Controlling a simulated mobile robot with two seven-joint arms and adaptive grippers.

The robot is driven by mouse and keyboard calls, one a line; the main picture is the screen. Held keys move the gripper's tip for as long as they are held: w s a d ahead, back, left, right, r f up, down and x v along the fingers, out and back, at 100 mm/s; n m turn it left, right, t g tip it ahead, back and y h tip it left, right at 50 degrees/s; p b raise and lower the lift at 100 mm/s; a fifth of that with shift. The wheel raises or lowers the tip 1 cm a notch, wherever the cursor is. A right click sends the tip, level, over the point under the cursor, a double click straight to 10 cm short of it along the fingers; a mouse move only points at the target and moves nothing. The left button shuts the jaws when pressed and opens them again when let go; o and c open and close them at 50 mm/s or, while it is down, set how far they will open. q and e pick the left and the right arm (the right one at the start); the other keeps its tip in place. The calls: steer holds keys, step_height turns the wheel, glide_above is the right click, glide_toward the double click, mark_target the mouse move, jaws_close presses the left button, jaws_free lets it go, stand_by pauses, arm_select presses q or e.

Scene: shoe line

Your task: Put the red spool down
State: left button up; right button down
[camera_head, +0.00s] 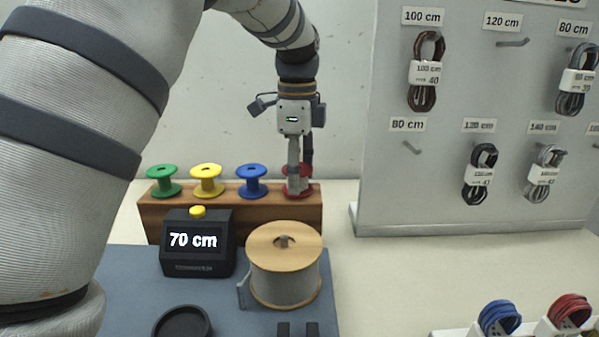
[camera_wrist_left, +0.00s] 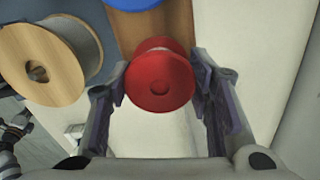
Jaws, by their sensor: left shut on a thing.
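The red spool (camera_head: 291,182) is at the right end of the wooden rack (camera_head: 180,215). My left gripper (camera_head: 299,178) comes down over it from above, and its fingers cover part of the spool. In the left wrist view the red spool (camera_wrist_left: 160,80) sits between the two fingers of the left gripper (camera_wrist_left: 160,88), which are shut on it. The spool is upright; I cannot tell whether its lower flange touches the rack.
Green (camera_head: 163,181), yellow (camera_head: 207,180) and blue (camera_head: 252,180) spools stand on the rack to the left. In front are a black display reading 70 cm (camera_head: 197,243) and a large wire reel (camera_head: 284,262). A pegboard (camera_head: 450,200) with coiled laces stands at right.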

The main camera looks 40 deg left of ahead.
mark_target(299, 167)
arm_select(q)
steer(key=o, duration=1)
steer(key=shift+w+a+f, duration=0.1)
steer(key=shift+a+f, duration=0.05)
steer(key=shift+f, duration=0.05)
steer(key=shift+o, duration=1.3)
steer(key=shift+d+r, duration=0.15)
steer(key=shift+d, duration=0.05)
steer(key=shift+a+r, duration=0.1)
steer(key=shift+r, duration=0.1)
step_height(299, 167, up, 12)
steer(key=shift+f+b, duration=0.15)
steer(key=shift+b, duration=0.3)
